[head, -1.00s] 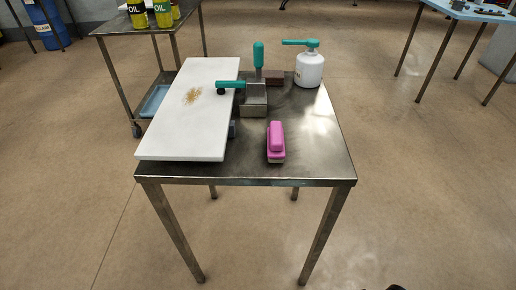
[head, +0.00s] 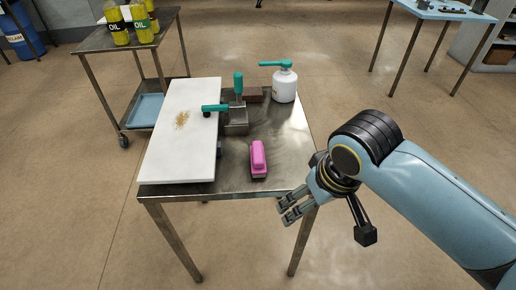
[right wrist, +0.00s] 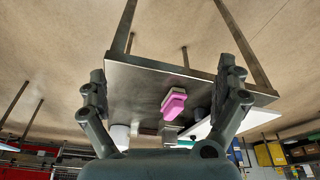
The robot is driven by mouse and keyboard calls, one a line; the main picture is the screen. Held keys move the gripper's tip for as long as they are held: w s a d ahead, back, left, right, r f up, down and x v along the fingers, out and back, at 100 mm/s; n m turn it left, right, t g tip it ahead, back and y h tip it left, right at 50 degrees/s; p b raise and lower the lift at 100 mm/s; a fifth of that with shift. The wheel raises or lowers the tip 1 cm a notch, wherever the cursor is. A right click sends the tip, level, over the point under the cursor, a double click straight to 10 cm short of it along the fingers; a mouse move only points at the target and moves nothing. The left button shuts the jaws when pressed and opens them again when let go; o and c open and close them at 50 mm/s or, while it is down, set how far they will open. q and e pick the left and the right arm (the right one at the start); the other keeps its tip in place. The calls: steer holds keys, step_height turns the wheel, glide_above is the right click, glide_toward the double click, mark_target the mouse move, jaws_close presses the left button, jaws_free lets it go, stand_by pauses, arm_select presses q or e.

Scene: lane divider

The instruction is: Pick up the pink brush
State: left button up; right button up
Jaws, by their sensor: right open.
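The pink brush (head: 258,155) lies on the metal table (head: 275,125), near its front edge and right of the white board. It also shows in the right wrist view (right wrist: 174,101), between the open fingers but farther off. My right gripper (head: 284,213) is open and empty, in front of the table's front right corner, apart from the brush. In the right wrist view, its two fingers (right wrist: 164,82) are spread wide. My left gripper is not in view.
A white board (head: 185,135) with a small brown pile covers the table's left side. A clamp with teal handles (head: 237,110) and a white bottle with a teal top (head: 284,84) stand behind the brush. A cart with oil bottles (head: 120,30) is at the back left.

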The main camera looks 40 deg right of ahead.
steer(key=w+r+m+p, duration=0.1)
steer(key=w+r+m, duration=0.3)
steer(key=w+m, duration=0.2)
steer(key=m+g, duration=0.3)
steer(key=m, duration=1.3)
glide_toward(258, 151)
steer(key=shift+s+d+f+y, duration=0.3)
steer(key=shift+s+d+y, duration=0.1)
steer(key=shift+s+d, duration=0.1)
step_height(258, 151, down, 4)
steer(key=shift+r, duration=0.1)
steer(key=f, duration=0.4)
steer(key=w+f+b, duration=0.1)
steer(key=f, duration=0.1)
steer(key=shift+a, duration=0.15)
steer(key=shift+s, duration=0.1)
steer(key=c, duration=1.1)
